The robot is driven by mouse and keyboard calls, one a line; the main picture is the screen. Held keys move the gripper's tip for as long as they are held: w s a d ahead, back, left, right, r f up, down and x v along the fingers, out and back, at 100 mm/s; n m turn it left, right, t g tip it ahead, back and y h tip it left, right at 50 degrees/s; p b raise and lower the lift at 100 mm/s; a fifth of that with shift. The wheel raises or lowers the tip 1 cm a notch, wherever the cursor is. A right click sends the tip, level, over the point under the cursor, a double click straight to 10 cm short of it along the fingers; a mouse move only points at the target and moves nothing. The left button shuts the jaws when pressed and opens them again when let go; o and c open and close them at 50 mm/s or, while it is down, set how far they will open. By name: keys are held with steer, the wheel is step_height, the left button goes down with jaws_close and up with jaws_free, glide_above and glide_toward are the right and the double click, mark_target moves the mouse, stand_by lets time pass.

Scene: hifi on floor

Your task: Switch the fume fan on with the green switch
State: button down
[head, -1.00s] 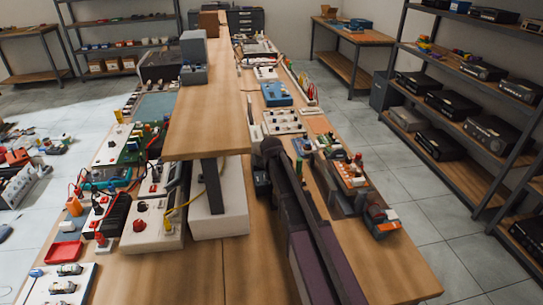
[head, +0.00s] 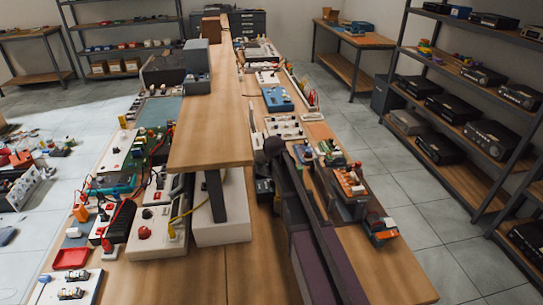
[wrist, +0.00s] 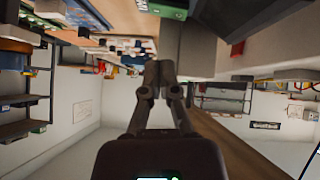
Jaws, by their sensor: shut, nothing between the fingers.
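My gripper (wrist: 158,66) shows in the wrist view with its two fingers together and nothing between them. In the head view my dark arm reaches up the right half of the bench, and I cannot make out the gripper there. I cannot pick out the fume fan or its green switch for certain. A grey two-part box (head: 196,66) stands on the raised wooden shelf in the head view. A green block (wrist: 163,10) is at the top of the wrist view, beyond the fingertips and apart from them; I cannot tell what it is.
A raised wooden shelf (head: 212,130) runs along the bench's middle. Left of it are a white box with a red knob (head: 148,233), cables and a red tray (head: 71,256). An orange-topped device (head: 350,183) stands right of my arm. Bare bench lies at the front right.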

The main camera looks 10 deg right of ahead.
steer(key=p+v, duration=0.6)
steer(key=v, duration=0.4)
steer(key=shift+d, duration=0.85)
